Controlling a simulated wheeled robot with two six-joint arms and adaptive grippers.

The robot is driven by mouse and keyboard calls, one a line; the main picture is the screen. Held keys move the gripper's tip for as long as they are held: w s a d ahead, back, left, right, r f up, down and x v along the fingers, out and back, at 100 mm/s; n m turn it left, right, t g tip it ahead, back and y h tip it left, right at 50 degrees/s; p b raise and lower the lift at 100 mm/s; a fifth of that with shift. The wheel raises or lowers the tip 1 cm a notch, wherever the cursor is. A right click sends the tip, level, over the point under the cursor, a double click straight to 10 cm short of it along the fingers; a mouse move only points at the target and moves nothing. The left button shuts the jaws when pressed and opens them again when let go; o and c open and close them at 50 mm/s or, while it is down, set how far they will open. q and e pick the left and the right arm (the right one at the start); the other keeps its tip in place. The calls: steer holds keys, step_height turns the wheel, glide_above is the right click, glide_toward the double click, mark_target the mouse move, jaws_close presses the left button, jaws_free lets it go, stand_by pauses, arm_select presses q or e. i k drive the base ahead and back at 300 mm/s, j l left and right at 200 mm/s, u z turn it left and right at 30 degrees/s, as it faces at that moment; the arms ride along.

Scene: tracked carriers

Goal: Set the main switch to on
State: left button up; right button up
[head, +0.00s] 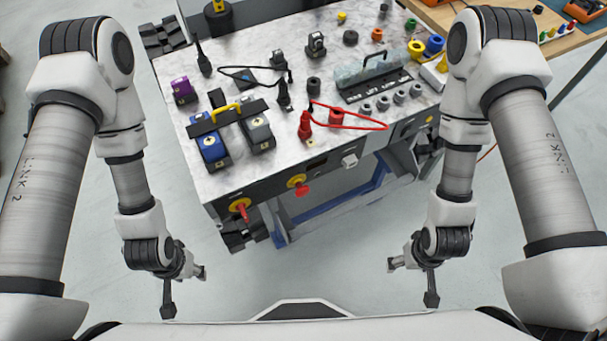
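Two red rotary handles on yellow plates sit on the front panel of the grey-topped carrier: a left rotary switch (240,208) and a right rotary switch (299,187). Labels are too small to read, so I cannot tell which is the main switch or how it is set. A small white switch-like part (350,160) sits further right on the same panel. My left gripper (185,286) is open and empty, below and left of the left rotary switch. My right gripper (412,282) is open and empty, below and right of the panel. Neither touches the carrier.
A wooden table (545,35) stands at the back right. The floor between my grippers and the carrier is clear.

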mark_target(241, 207)
steer(key=k+l, duration=0.1)
steer(key=l, duration=0.25)
steer(key=k+l+u, duration=0.15)
steer(key=l, duration=0.6)
steer(key=k+l+u, duration=0.15)
steer(key=l, duration=0.2)
steer(key=k+l, duration=0.15)
steer(key=l, duration=0.2)
steer(key=u, duration=0.05)
